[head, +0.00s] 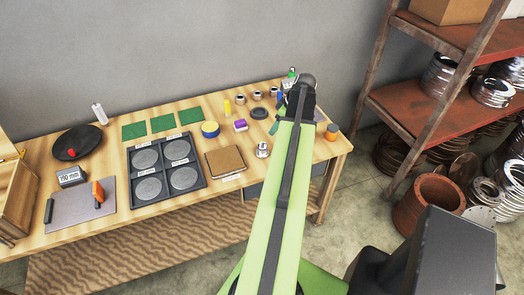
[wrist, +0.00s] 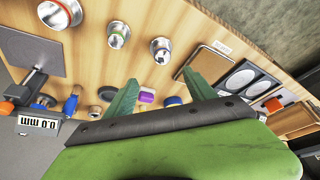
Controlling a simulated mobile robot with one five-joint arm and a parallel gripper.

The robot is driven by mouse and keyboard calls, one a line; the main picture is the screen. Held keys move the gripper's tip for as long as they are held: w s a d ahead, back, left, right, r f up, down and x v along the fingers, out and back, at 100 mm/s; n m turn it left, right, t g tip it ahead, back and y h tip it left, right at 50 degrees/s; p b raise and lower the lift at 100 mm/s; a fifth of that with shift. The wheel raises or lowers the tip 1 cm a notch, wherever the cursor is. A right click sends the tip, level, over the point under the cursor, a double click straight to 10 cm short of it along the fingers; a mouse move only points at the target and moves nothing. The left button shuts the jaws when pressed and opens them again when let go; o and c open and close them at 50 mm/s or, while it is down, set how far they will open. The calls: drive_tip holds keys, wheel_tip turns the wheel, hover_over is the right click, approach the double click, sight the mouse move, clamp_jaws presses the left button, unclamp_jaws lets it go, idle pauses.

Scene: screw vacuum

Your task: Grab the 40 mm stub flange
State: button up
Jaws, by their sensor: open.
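Several small metal stub flanges stand on the wooden bench. In the wrist view three lie across the top: one (wrist: 60,12) at the upper left, one with a green inside (wrist: 118,33), and one (wrist: 160,48) nearest the fingers. No size mark is legible on them, so I cannot tell which is 40 mm. The head view shows a back row, including a flange (head: 240,98), and a single flange (head: 262,150) nearer the front. My gripper (wrist: 163,82) is open, its two green fingers apart with nothing held between them.
A dark tray of mesh discs (head: 130,180), a brown pad (head: 225,161) and green sheets (head: 162,124) occupy the bench. A rusty shelf (head: 410,108) stands at right.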

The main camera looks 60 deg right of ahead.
sight(263, 145)
drive_tip(key=b+x, duration=1)
drive_tip(key=x, duration=0.2)
drive_tip(key=shift+s+f+b, duration=0.1)
drive_tip(key=shift+s+b, duration=0.05)
drive_tip(key=shift+b, duration=0.25)
drive_tip(key=shift+f, duration=0.15)
drive_tip(key=b+x, duration=0.5)
drive_tip(key=shift+a, duration=0.3)
drive_tip(key=shift+w, duration=0.25)
drive_tip(key=shift+c, duration=0.3)
clamp_jaws()
